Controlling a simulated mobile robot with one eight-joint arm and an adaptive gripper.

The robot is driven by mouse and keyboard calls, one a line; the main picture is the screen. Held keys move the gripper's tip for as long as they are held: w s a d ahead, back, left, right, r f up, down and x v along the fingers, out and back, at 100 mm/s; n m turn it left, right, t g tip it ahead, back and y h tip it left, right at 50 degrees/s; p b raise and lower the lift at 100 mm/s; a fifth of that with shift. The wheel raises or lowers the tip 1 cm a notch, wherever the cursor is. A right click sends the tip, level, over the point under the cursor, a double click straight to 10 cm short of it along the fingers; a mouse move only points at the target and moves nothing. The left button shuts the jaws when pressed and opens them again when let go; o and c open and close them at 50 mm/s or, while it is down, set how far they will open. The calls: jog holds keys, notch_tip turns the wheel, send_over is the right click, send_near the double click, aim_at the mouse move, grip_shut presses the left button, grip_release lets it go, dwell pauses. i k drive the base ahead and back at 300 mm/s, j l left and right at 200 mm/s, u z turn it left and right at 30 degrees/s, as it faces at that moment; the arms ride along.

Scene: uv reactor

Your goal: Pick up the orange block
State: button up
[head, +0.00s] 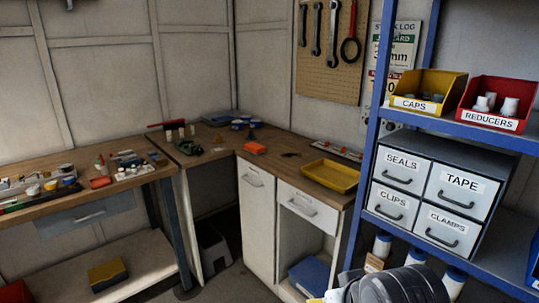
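An orange block (255,148) lies on the wooden corner counter (275,165), near its middle. It sits behind the front edge, above the white cabinet, with bare wood around it. Nothing touches it that I can see. My gripper is not recognisable in the head view, so its distance from the block and what it holds are hidden.
A yellow tray (331,176) stands right of the block, with a small dark item (291,155) between them. A cluttered bench (75,200) is at left. A blue shelf post (375,115) and grey drawer unit (430,190) stand at right.

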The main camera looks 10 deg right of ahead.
aim_at(255, 149)
jog(key=i+j+z, duration=0.15)
jog(key=i, duration=0.25)
jog(key=i+j+z, duration=0.2)
jog(key=i+j, duration=0.2)
jog(key=i+j+z, duration=0.15)
jog(key=i+j, duration=0.2)
jog(key=i+j+z, duration=0.2)
jog(key=i+j, duration=0.15)
jog(key=i+j+z, duration=0.15)
jog(key=i+j, duration=0.15)
jog(key=j, duration=0.25)
jog(key=i+j+z, duration=0.2)
jog(key=j, duration=0.3)
jog(key=i+j+z, duration=0.15)
jog(key=i+j, duration=0.2)
jog(key=j, duration=0.2)
jog(key=i+j+z, duration=0.2)
jog(key=j, duration=0.35)
